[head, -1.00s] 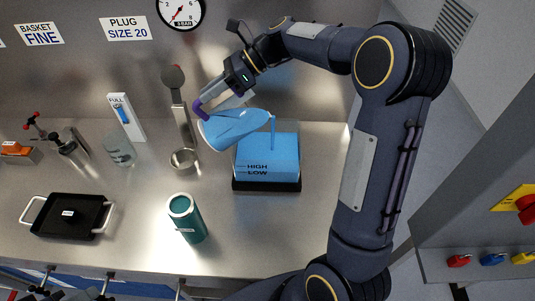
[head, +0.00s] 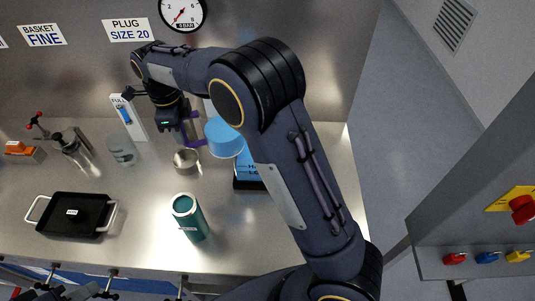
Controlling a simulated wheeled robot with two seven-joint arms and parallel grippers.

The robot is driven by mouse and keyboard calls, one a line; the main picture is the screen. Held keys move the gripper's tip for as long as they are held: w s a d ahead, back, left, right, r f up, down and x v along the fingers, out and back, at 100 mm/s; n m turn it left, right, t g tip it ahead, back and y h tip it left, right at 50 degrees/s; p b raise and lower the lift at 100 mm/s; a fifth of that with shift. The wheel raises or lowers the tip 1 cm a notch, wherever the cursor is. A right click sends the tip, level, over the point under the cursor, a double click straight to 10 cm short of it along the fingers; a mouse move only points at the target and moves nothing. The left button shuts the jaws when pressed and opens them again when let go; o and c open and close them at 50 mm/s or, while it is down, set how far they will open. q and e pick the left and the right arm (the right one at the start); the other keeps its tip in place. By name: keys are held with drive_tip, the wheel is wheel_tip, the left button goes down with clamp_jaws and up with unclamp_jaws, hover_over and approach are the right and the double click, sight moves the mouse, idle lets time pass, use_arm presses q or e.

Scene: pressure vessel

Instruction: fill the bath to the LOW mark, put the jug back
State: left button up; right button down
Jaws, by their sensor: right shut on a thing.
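My right gripper (head: 192,130) is shut on the jug, its purple fingers at the jug's left side. The jug (head: 223,138) holds blue liquid and looks roughly upright, above and left of the bath. No stream shows from it, though my arm hides its right side. The bath (head: 243,184) has a dark base and blue liquid inside. My right forearm covers most of it, including most of the HIGH and LOW marks, so I cannot read the level against them.
A steel cup (head: 186,161) stands below the jug, with a teal canister (head: 190,218) in front. A glass beaker (head: 122,150), a FULL gauge stand (head: 128,117) and a black tray (head: 72,216) are left. The counter's right end is clear.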

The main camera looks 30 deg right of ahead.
drive_tip(key=shift+s+d+r, duration=0.1)
drive_tip(key=shift+d, duration=0.1)
drive_tip(key=shift+a+r, duration=0.15)
drive_tip(key=shift+r, duration=1.35)
drive_tip(key=shift+f, duration=0.1)
